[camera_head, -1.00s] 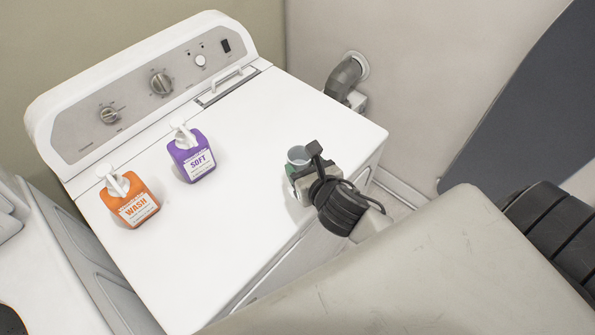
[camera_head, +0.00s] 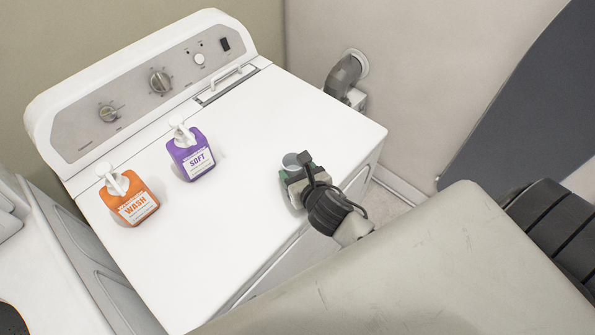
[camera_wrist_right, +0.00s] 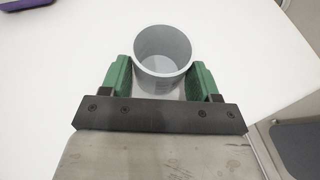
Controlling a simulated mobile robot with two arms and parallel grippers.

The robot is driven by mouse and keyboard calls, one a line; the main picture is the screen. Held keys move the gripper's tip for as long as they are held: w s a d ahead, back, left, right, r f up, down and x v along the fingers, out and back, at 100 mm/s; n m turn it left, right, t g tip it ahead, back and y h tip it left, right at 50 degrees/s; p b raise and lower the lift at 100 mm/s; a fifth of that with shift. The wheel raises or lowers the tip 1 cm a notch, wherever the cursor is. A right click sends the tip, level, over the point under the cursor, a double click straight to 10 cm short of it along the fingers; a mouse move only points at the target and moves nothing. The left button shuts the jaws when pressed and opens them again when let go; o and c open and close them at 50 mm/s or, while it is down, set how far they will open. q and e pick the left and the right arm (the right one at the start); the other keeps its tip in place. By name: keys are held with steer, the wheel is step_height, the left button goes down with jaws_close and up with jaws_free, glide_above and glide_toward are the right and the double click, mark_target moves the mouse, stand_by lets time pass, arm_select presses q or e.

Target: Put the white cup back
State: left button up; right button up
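The white cup (camera_wrist_right: 163,50) is between the green fingers of my right gripper (camera_wrist_right: 162,82) in the right wrist view. The fingers sit on either side of its wall, and the cup looks empty. In the head view the cup's rim (camera_head: 293,160) shows at the washer's right part, with my right gripper (camera_head: 292,173) around it and partly hiding it. The cup is at or just above the white washer top (camera_head: 240,230); I cannot tell if it touches. My left gripper is not in view.
An orange WASH bottle (camera_head: 130,199) and a purple SOFT bottle (camera_head: 190,153) stand on the washer's left half. The control panel (camera_head: 150,85) rises at the back. The middle and front of the top are clear. A grey pipe (camera_head: 344,76) is on the wall at right.

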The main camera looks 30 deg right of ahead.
steer(key=o, duration=0.3)
steer(key=shift+r, duration=0.15)
steer(key=b+v, duration=0.1)
steer(key=v, duration=1.1)
